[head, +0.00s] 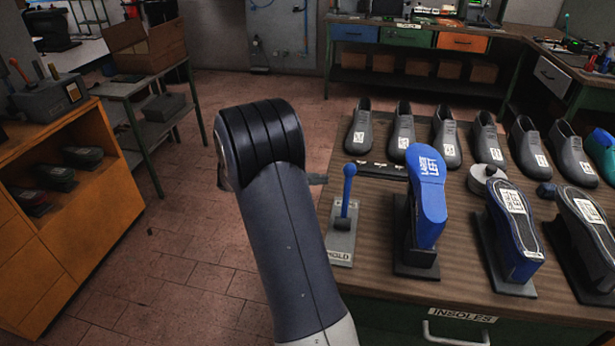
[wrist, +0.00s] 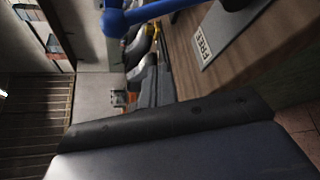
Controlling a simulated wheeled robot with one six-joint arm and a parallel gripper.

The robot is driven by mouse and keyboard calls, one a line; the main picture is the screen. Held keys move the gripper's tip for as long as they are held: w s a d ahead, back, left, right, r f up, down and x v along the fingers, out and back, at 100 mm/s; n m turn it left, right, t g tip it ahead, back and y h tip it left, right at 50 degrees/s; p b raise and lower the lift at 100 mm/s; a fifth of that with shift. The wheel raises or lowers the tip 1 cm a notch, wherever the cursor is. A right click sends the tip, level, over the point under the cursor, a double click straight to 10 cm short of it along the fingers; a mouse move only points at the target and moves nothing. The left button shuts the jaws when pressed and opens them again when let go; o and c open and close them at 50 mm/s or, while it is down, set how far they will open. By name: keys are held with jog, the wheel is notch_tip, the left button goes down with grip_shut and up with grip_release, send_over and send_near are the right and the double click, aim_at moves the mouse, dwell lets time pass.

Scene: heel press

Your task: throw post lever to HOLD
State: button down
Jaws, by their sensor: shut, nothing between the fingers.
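The post lever (head: 347,190) is a blue rod with a ball knob on a small grey plate (head: 341,241) at the table's left edge. It stands near upright in the head view. A HOLD label (head: 339,256) is at the plate's near end; a FREE label (wrist: 203,46) shows in the wrist view. The lever's blue knob (wrist: 114,22) and rod are at the top of the wrist view. My gripper (head: 318,179) is shut and empty, just left of the lever knob, mostly hidden behind my arm. I cannot tell whether it touches the lever.
A blue shoe form (head: 428,190) on a stand is right of the lever, with more stands beyond. Several grey shoes (head: 403,132) line the table's back. A dark strip (head: 378,169) lies behind the lever. An orange cabinet (head: 85,215) stands left; the floor between is clear.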

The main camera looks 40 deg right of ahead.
aim_at(347, 193)
jog(key=x, duration=0.2)
jog(key=p+x, duration=0.1)
jog(key=x, duration=0.2)
jog(key=shift+s+r, duration=0.2)
jog(key=shift+s+a+r+p, duration=0.3)
jog(key=shift+s+a+r, duration=0.3)
jog(key=shift+s+a, duration=0.2)
jog(key=shift+s+a+r, duration=0.15)
jog(key=shift+s+a, duration=0.15)
jog(key=shift+s, duration=0.05)
jog(key=shift+b, duration=0.35)
